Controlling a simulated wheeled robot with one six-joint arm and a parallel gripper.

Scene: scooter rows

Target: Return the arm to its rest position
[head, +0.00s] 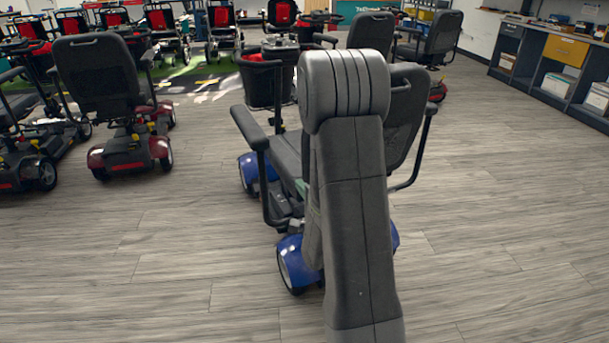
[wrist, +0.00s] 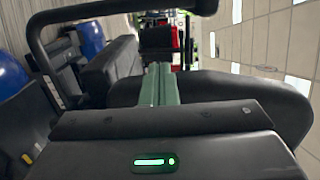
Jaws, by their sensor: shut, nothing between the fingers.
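My arm stands upright in the middle of the head view and covers part of a blue scooter (head: 292,262). My gripper shows in the wrist view (wrist: 159,70) as two green fingers lying together with nothing between them. Its dark housing with a lit green light fills the bottom of that view. The fingers point towards the scooter's dark seat and armrest area. The wrist picture is turned on its side. In the head view the gripper is mostly hidden behind my arm.
In the wrist view a black armrest bar (wrist: 100,12) and a dark backrest (wrist: 240,95) are close around the gripper; contact cannot be told. A red scooter (head: 128,152) stands at the left. A counter with drawers (head: 565,50) is at the right. The floor at front left and right is clear.

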